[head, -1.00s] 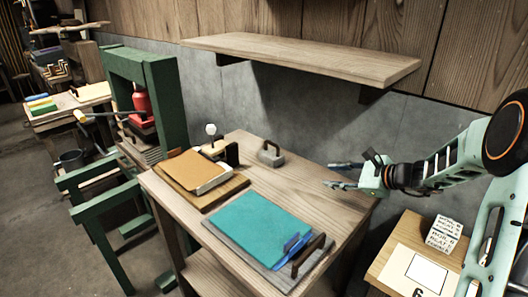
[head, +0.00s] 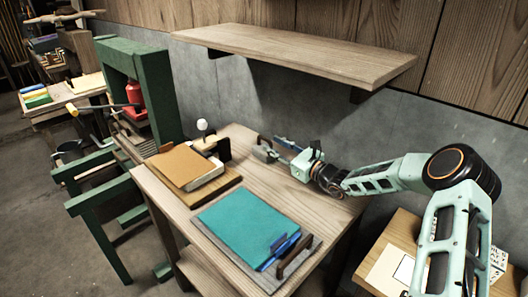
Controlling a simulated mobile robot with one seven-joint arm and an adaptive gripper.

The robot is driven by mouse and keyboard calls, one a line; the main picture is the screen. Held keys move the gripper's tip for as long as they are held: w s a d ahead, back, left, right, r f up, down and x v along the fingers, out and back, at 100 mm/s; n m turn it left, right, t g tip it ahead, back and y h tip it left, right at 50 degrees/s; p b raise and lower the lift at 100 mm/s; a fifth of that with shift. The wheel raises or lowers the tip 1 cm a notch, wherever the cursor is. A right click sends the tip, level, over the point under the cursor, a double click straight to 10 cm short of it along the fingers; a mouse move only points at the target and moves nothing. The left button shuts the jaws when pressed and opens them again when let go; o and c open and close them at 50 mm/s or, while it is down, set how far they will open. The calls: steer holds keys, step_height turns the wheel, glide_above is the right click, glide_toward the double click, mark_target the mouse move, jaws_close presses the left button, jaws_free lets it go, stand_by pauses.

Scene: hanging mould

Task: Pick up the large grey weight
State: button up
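The large grey weight (head: 264,154), a small block with a dark handle on top, stands upright near the back edge of the wooden table. My gripper (head: 278,149) is just to the right of the weight, low over the table and pointing left. Its fingers look spread, with the far blue finger reaching behind the weight's right end. The near finger is small and partly hard to make out. I cannot tell whether either finger touches the weight.
A wooden shelf (head: 300,52) overhangs the back. A green press frame (head: 165,95) stands left.

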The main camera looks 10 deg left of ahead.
mark_target(268, 141)
steer(key=shift+w+d+f+x, duration=0.1)
steer(key=shift+x, duration=1.4)
steer(key=shift+w+d+f+x, duration=0.1)
steer(key=shift+w+x, duration=0.05)
steer(key=shift+x, duration=1.35)
jaws_close()
steer(key=shift+r, duration=0.15)
